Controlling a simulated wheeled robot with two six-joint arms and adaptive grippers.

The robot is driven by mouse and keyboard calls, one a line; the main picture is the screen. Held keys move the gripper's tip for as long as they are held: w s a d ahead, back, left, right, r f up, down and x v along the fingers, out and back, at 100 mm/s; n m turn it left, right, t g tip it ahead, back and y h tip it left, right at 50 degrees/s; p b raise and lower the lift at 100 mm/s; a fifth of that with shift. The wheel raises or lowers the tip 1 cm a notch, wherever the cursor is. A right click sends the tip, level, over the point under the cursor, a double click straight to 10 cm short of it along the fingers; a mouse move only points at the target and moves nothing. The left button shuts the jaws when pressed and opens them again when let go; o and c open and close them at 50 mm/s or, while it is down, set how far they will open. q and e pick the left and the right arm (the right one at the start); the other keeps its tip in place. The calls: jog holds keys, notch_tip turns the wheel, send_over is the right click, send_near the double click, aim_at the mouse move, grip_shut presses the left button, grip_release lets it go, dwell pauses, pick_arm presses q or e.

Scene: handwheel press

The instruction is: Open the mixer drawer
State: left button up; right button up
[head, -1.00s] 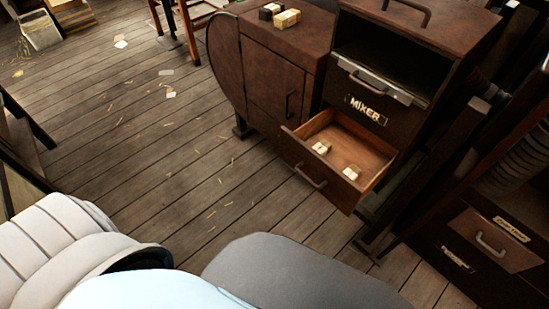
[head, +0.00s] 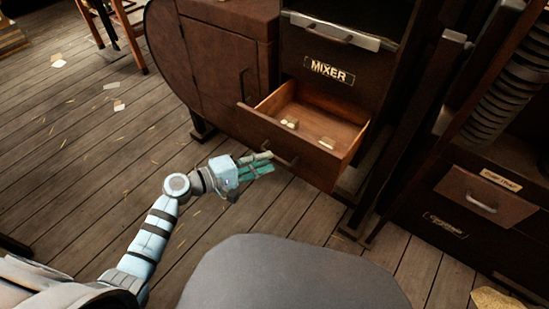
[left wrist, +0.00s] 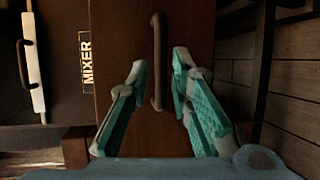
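The mixer drawer (head: 315,158) is pulled out of the dark cabinet below the MIXER label (head: 328,71), with its wooden inside showing. Two pale small items (head: 290,123) (head: 326,143) lie in it. My left gripper (head: 263,164) is at the drawer's front, close to the bar handle (head: 283,160). In the left wrist view the left gripper (left wrist: 158,66) is open, its teal-padded fingers on either side of the handle (left wrist: 157,45). I cannot tell whether they touch it. My right gripper is not in view.
A brown cabinet (head: 215,70) with a rounded side stands left of the mixer. Another drawer unit (head: 484,198) stands at the right. Wooden floor (head: 110,170) with scattered scraps lies open to the left.

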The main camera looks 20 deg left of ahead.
aim_at(276, 156)
pick_arm(q)
jog(key=x, duration=0.4)
jog(key=shift+w+d+f+b, duration=0.1)
jog(key=shift+w+d+b, duration=0.05)
jog(key=shift+b, duration=0.15)
grip_shut()
